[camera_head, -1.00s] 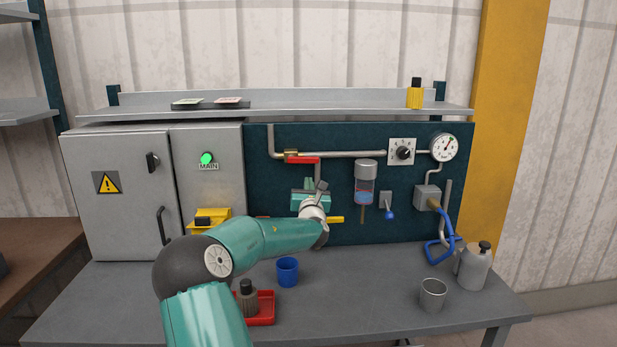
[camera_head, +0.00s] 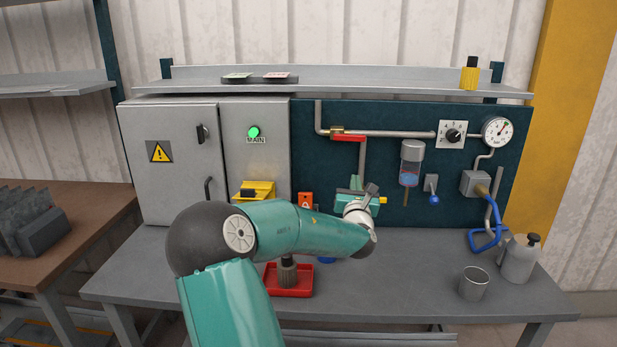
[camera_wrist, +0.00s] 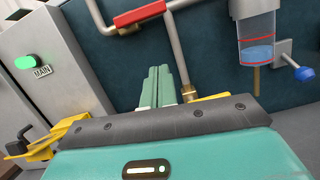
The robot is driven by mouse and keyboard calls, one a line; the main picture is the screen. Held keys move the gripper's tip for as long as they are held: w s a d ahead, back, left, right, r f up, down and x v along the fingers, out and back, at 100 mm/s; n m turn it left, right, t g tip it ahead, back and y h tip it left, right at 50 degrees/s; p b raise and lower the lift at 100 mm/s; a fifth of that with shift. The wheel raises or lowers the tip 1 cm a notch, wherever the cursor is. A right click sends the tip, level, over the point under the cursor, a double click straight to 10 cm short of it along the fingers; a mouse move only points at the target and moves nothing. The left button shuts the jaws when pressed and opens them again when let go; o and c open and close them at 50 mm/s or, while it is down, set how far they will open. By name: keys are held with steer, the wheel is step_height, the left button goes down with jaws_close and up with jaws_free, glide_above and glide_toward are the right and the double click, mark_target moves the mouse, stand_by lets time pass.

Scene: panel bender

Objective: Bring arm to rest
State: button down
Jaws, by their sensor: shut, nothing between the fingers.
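My gripper (camera_head: 356,183) is in front of the dark teal panel (camera_head: 305,135), above the grey workbench (camera_head: 420,265). In the wrist view its green fingers (camera_wrist: 160,87) are together with nothing between them. My arm is bent, with its elbow to the left and its forearm reaching right across the bench. The gripper looks below the red-handled valve (camera_head: 348,138), which also shows at the top of the wrist view (camera_wrist: 140,13). I cannot tell the exact distance from the fingers to the panel.
The grey cabinet with a green MAIN lamp (camera_head: 254,132) and a yellow switch (camera_head: 257,191) stands left. A red tray (camera_head: 303,283) lies below my forearm, which mostly hides a blue cup (camera_head: 326,260).

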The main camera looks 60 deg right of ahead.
steer(key=w+a+f+m+g+y, duration=0.1)
steer(key=w+a+f+m+y, duration=0.45)
steer(key=w+a+m, duration=0.55)
steer(key=w+a+f+m+t+y, duration=0.1)
steer(key=w+a+m+y, duration=0.2)
steer(key=a, duration=0.7)
steer(key=w+a+m+y, duration=0.3)
steer(key=a+y, duration=0.1)
steer(key=a, duration=0.6)
steer(key=s+a+r+m+y, duration=0.15)
steer(key=a+y, duration=0.25)
steer(key=a, duration=1.3)
steer(key=s+a+m+g+y, duration=0.2)
steer(key=s+a+m+g, duration=0.1)
steer(key=s+a, duration=0.9)
steer(key=a, duration=0.3)
steer(key=shift+f, duration=0.35)
steer(key=shift+s, duration=0.1)
